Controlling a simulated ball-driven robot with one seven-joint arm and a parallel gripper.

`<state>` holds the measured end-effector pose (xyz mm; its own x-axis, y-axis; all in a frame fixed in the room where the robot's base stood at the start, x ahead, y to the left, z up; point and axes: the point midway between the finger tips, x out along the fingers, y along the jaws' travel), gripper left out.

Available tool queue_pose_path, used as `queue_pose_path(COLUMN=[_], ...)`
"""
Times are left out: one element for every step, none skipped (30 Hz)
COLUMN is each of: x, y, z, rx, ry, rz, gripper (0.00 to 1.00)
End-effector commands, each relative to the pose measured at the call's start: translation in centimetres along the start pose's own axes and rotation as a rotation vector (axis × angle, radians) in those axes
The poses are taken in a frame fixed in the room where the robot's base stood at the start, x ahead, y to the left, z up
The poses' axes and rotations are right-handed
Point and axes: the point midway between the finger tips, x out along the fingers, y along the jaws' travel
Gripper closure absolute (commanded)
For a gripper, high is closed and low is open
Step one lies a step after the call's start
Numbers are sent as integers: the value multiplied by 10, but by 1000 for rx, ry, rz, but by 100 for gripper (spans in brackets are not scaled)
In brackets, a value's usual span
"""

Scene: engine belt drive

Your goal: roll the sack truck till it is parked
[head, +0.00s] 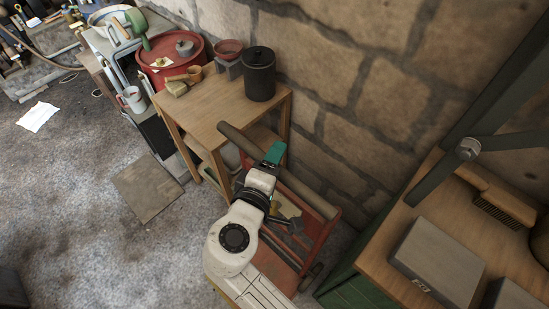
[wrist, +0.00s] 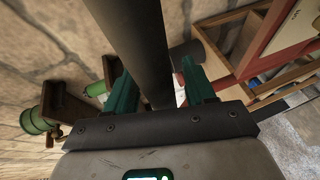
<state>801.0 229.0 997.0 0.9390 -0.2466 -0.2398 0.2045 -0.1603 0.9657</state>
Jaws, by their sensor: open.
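The sack truck (head: 322,228) has a red frame and a long dark grip bar (head: 303,189). It stands beside the stone wall, between the small wooden table and the workbench at right. My gripper (head: 273,156) is at the middle of the bar, and my arm hides part of the truck. In the wrist view the bar (wrist: 137,40) runs between the two teal fingers of my open gripper (wrist: 158,88). I cannot tell whether either finger touches it. Part of the red frame (wrist: 266,45) shows at upper right. The truck's lower end is mostly hidden.
A wooden table (head: 222,108) with a dark canister (head: 259,76) stands just behind the truck. A wooden workbench (head: 405,222) closes in the right side. A flat board (head: 148,188) lies on the grey floor. The floor at left is mostly free.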

Motion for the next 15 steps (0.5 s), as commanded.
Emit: queue_pose_path(x=[1,2,2,2,2,2,2,2,2,1,1,1,1,1,1], y=[0,0,0,0,0,0,0,0,0,0,0,0,0,0,0], z=[0,0,0,0,0,0,0,0,0,0,0,0,0,0,0], rx=[0,0,0,0,0,0,0,0,0,0,0,0,0,0,0], ry=[0,0,0,1,0,0,0,0,0,0,0,0,0,0,0], rz=[0,0,0,-1,-1,-1,-1,-1,-1,-1,-1,-1,-1,-1,-1], gripper=[46,46,46,46,46,46,46,46,49,52,54,58,61,64,68])
